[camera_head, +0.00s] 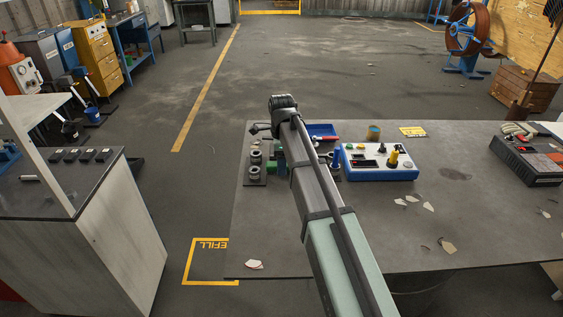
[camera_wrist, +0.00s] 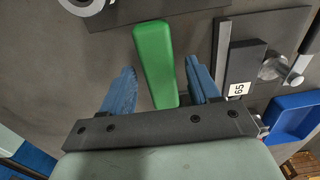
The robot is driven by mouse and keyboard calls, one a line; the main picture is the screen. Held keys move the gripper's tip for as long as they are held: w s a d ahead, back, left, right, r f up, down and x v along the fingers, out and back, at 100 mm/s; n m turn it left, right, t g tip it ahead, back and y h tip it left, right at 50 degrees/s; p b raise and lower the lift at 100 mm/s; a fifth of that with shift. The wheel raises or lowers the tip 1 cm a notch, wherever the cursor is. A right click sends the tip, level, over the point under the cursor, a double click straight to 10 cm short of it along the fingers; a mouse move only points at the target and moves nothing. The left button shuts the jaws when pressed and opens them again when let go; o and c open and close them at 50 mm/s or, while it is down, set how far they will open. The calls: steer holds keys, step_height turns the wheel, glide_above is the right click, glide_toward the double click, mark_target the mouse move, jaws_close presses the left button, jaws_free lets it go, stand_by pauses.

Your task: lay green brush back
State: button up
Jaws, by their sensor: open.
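The green brush (camera_wrist: 154,55) shows in the wrist view as a long, rounded green piece; no bristles are visible. It lies between the two blue fingers of my gripper (camera_wrist: 160,68), with a gap on the left and a narrower one on the right. My gripper is open. I cannot tell how far the fingertips are above the brush or whether it touches the table. In the head view my arm reaches over the left part of the grey table (camera_head: 290,240) and hides most of this spot; a small green patch shows beside the arm.
A black block labelled 65 (camera_wrist: 241,68) and a metal part (camera_wrist: 275,67) sit right of the brush. A blue tray (camera_wrist: 297,118) is farther right. Metal cylinders (camera_head: 255,172) stand left of my arm, a blue-and-white control box (camera_head: 380,162) right. The table's front left is mostly clear.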

step_height(320, 180, up, 12)
steer(key=shift+r, duration=0.15)
stand_by(0.6)
steer(key=shift+c, duration=0.2)
stand_by(0.7)
